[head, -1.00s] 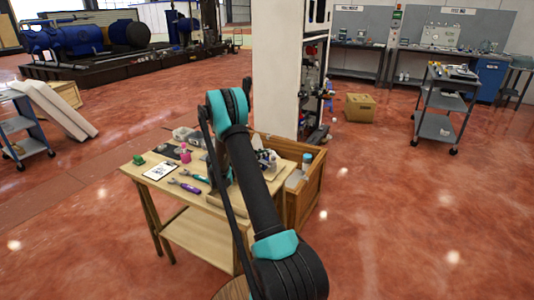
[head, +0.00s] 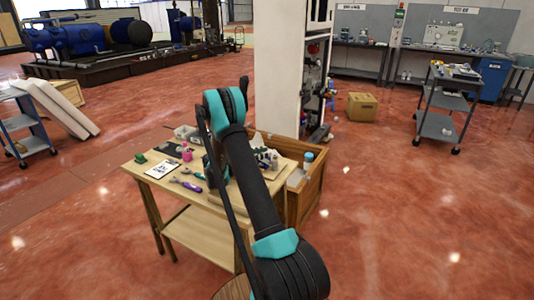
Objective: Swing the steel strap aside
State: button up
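I cannot make out a steel strap in the head view; it may be hidden or too small to tell. A tall white cabinet (head: 275,75) stands behind the workbench. Its right side is open and shows dark and reddish parts (head: 313,85), too small to tell apart. My dark arm with teal joints reaches from the bottom middle up to the cabinet's left edge and covers part of the bench. My gripper is not visible; the arm's far end is hidden behind its own links.
A wooden workbench (head: 200,238) carries a clipboard (head: 162,170), hand tools, a pink bottle (head: 187,153) and small parts. A wooden crate (head: 314,190) stands at its right. A cardboard box (head: 361,107) and grey trolley (head: 436,127) stand farther right. The right foreground floor is clear.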

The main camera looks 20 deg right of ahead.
jog(key=shift+a, duration=3)
jog(key=shift+c, duration=0.6)
